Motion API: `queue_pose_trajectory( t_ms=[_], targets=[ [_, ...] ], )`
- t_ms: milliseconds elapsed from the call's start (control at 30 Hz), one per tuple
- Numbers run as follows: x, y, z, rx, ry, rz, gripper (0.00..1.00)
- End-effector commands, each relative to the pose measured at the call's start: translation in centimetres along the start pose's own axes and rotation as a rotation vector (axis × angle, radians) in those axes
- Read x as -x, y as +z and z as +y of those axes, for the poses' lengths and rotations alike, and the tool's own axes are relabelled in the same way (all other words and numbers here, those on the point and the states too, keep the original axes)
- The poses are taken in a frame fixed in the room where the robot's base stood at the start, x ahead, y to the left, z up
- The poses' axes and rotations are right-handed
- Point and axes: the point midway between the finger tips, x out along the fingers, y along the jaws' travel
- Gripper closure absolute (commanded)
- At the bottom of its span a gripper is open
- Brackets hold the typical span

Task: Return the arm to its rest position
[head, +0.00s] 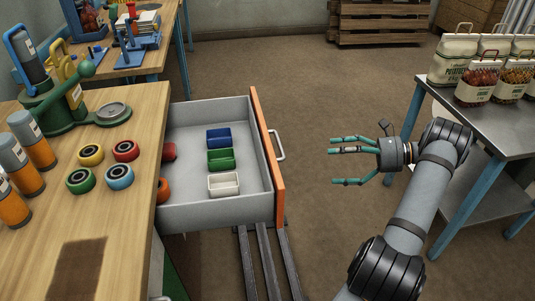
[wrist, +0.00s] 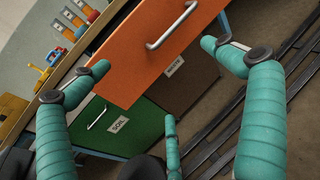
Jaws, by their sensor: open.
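My gripper (head: 345,160) is open and empty in the head view. It hangs over the floor between the open drawer and the steel table, with its teal fingers pointing left toward the drawer. In the wrist view, the spread fingers (wrist: 155,58) frame the drawer's orange front (wrist: 150,45) and its handle, with a gap between them and the drawer. My arm reaches up from the lower right of the head view, bent at the wrist.
The grey drawer (head: 200,212) is pulled out and holds blue, green and white bins. Colored rings lie on the wooden bench (head: 130,190). The steel table (head: 500,135) at right carries several sacks. Floor rails (head: 266,260) run below the drawer. Open floor lies behind my gripper.

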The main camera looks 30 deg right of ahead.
Motion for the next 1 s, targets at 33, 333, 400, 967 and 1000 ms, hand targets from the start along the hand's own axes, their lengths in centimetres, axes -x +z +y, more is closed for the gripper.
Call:
queue_pose_trajectory(
  t_ms=[33, 333, 400, 967, 1000],
  targets=[
    [0.0, 0.7, -0.1, -0.032, -0.003, -0.025, 0.0],
    [-4.1, 1.2, 0.0, -0.077, 0.002, -0.039, 0.0],
    [-5.6, 1.2, 0.0, -0.077, 0.003, -0.039, 0.0],
    [-10.1, 1.4, -0.1, -0.075, -0.001, -0.036, 0.0],
    [-10.1, 1.4, -0.1, -0.075, -0.001, -0.036, 0.0]
  ],
)
